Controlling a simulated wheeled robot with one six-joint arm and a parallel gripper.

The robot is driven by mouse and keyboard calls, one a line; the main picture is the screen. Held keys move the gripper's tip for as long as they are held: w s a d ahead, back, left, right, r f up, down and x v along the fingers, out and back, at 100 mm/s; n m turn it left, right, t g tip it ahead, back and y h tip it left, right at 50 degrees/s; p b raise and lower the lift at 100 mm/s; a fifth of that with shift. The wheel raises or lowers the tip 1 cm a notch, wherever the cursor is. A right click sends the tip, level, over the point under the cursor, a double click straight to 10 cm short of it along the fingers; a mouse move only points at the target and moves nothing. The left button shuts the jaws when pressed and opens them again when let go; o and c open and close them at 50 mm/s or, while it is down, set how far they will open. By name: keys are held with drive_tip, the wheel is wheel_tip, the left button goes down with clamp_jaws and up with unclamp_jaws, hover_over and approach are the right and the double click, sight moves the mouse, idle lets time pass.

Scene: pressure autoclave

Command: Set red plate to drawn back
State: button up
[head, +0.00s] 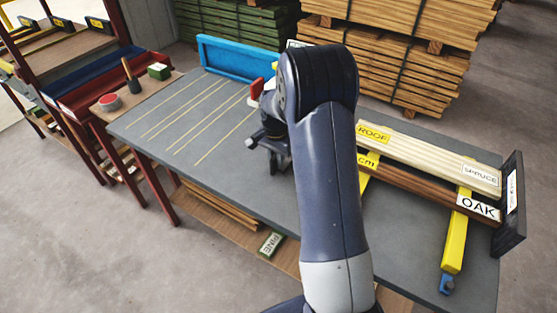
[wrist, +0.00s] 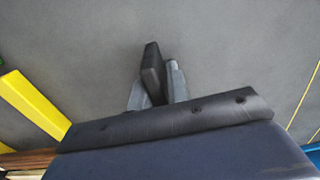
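A red plate (head: 256,88) shows as a small upright piece on the grey table, near the right end of the blue rail. My arm hides what lies to its right, so I cannot tell its full extent. My gripper (head: 276,162) hangs over the middle of the grey table (head: 225,175), nearer to me than the red plate and apart from it. In the wrist view my gripper (wrist: 158,70) has its fingers close together with nothing visible between them. The red plate is not in the wrist view.
A blue rail (head: 240,58) stands along the table's far edge. At right, yellow bars (head: 455,230) carry boards labelled SPRUCE (head: 430,158) and OAK (head: 440,193), beside a black end plate (head: 511,200). A red rack (head: 100,90) stands left. The left tabletop is clear.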

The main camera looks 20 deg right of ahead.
drive_tip(key=o, duration=0.4)
drive_tip(key=shift+w+a, duration=0.15)
drive_tip(key=shift+r, duration=0.1)
wheel_tip(320, 180, up, 11)
drive_tip(key=shift+f, duration=0.2)
